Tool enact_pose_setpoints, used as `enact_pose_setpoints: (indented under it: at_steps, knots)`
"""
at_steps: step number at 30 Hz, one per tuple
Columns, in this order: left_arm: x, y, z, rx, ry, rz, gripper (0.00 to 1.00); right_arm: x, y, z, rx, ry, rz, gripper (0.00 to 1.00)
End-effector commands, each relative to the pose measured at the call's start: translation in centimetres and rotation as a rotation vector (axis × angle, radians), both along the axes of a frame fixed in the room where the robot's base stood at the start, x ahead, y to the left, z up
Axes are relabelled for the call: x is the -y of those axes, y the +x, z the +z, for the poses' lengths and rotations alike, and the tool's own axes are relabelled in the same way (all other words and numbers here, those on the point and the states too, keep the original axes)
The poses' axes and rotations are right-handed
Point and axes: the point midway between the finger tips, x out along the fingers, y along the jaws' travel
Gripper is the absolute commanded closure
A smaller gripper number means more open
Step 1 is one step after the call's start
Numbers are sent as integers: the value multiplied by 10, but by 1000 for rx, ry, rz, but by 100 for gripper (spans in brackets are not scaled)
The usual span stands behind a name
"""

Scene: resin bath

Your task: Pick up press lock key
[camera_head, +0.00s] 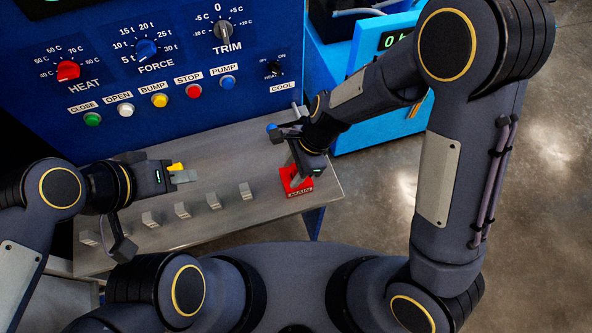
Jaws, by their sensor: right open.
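A red block (299,187) with a white label on its front stands at the right end of the grey bench. My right gripper (294,177) is open and points down at the top of this block, with its fingers close over it. I cannot make out the press lock key; the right gripper hides much of the block's top. My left gripper (182,174) points right above the bench, away from the block. A small yellow piece shows at its fingers, and I cannot tell whether it is held or whether the jaws are shut.
The grey bench (232,150) carries a row of several small grey blocks (182,209) along its front. Behind it stands a blue control panel (180,85) with knobs and coloured buttons. A light-blue unit (362,137) stands behind my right arm. Bare floor lies to the right.

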Motion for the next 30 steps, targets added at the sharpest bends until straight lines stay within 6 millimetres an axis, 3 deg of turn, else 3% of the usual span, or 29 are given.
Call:
enact_pose_setpoints:
  at_steps: [5,15,25,30]
  knots:
    - [0,0,0,0,0,0,64,0,0,0,0,0,0,56]
    - [0,0,0,0,0,0,64,0,0,0,0,0,0,100]
    - [0,0,1,0,0,0,64,0,0,2,1,1,1,100]
    - [0,0,3,0,0,0,64,-1,1,16,3,3,3,100]
